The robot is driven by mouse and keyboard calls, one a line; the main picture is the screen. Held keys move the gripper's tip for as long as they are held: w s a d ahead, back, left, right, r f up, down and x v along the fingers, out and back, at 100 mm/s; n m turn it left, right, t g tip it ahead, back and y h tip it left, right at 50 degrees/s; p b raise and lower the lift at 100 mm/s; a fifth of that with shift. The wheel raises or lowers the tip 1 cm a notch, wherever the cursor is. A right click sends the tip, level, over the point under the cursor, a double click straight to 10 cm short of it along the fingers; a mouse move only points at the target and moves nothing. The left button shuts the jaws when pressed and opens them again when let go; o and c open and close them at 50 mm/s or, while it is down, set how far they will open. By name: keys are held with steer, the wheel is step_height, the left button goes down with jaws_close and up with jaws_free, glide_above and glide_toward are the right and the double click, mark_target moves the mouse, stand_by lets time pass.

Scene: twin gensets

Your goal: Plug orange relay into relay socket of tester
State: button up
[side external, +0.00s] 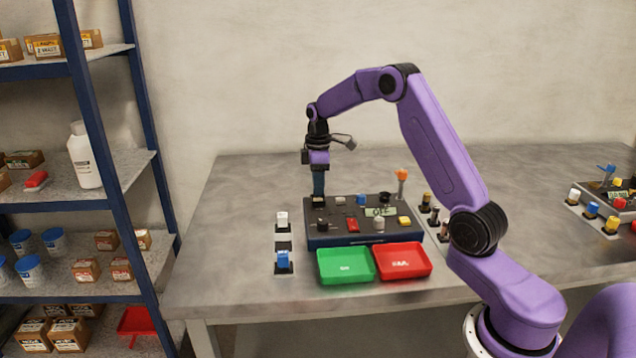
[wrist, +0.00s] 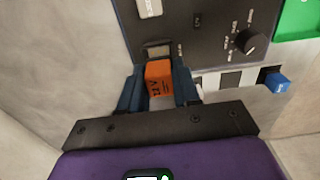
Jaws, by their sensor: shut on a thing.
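The orange relay (wrist: 158,78), with dark lettering, sits between the two blue-grey fingers of my gripper (wrist: 158,85) in the wrist view. My gripper is shut on it. The tester (side external: 350,241) is a dark box with a sloped panel and a display reading OFF. In the side view my gripper (side external: 318,194) points down at the panel's back left corner. The relay is not clear there, and I cannot tell whether it touches the socket.
Green (side external: 345,266) and red (side external: 404,261) trays lie in front of the tester. A white-topped part (side external: 282,219) and a blue part (side external: 283,260) stand to its left. An orange-topped post (side external: 402,175) rises behind it. A second unit (side external: 610,192) stands far right.

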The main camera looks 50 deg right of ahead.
steer(key=shift+f, duration=1.15)
stand_by(1.7)
